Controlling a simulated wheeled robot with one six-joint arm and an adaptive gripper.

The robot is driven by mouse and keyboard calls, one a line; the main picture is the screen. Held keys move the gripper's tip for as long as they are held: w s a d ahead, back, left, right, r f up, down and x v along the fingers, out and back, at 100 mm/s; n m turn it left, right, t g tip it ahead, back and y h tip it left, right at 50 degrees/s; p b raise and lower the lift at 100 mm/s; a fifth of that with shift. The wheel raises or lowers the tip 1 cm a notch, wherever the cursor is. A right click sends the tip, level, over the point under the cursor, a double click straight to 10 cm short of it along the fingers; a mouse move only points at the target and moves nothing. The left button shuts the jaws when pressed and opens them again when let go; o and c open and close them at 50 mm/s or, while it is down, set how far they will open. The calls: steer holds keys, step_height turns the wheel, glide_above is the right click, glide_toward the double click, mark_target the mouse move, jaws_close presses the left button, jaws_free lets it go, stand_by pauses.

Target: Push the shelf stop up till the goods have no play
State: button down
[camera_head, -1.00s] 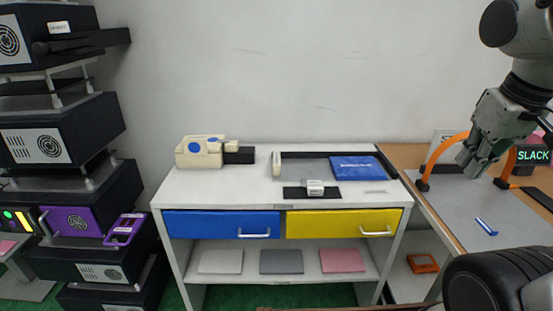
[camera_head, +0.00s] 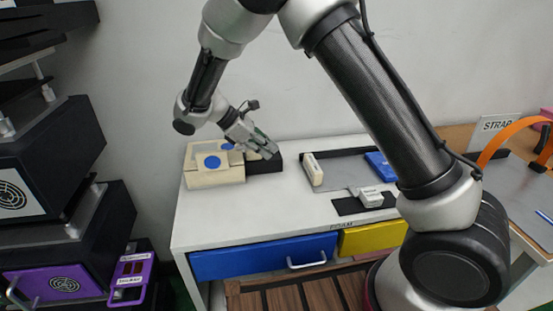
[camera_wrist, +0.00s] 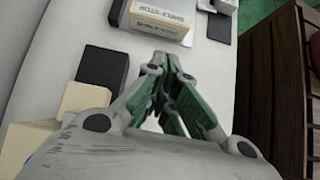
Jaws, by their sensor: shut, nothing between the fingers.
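The shelf stop (camera_head: 313,171) is a cream block at the left end of a shallow grey tray with a dark back edge (camera_head: 340,153). In the wrist view the shelf stop (camera_wrist: 163,20) shows its label ahead of my fingers. The goods, a blue pack (camera_head: 380,164), lie at the tray's right, partly hidden by my arm. Bare grey floor shows between stop and goods. My gripper (camera_head: 270,151) is shut and empty, left of the stop and apart from it, over or near a black block (camera_head: 266,165). The gripper also shows in the wrist view (camera_wrist: 168,62).
A cream fixture with blue dots (camera_head: 214,168) stands left of the black block. A small white block on a black strip (camera_head: 369,198) lies in front of the tray. Blue (camera_head: 260,258) and yellow (camera_head: 372,238) drawers sit below. The white tabletop's front left is clear.

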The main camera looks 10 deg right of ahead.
steer(key=a+f, duration=0.1)
glide_toward(308, 174)
steer(key=f, duration=0.1)
steer(key=a+f, duration=0.1)
steer(key=f, duration=0.1)
steer(key=shift+s+f, duration=0.15)
steer(key=shift+f, duration=0.05)
steer(key=d, duration=0.2)
steer(key=shift+d, duration=1)
